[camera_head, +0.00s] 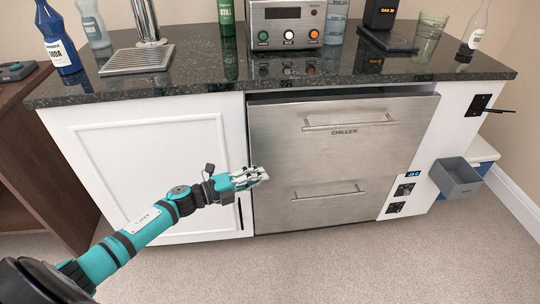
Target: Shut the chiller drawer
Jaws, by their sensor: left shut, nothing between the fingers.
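The chiller drawer (340,152) has a brushed steel front with the word CHILLER and an upper bar handle (350,124). A second bar handle (327,192) sits lower on the steel front. A dark gap shows along the top edge of the front, under the counter, so the drawer stands slightly out. My left gripper (264,175) is shut and empty, in front of the left edge of the steel front, left of the lower handle. I cannot tell whether it touches the steel. My right gripper is not in view.
A dark stone counter (200,75) runs above, with a control box (287,24), bottles and a drip tray (137,60). A white cabinet door (150,160) is at left. A grey bin (456,178) hangs at right. The carpet in front is clear.

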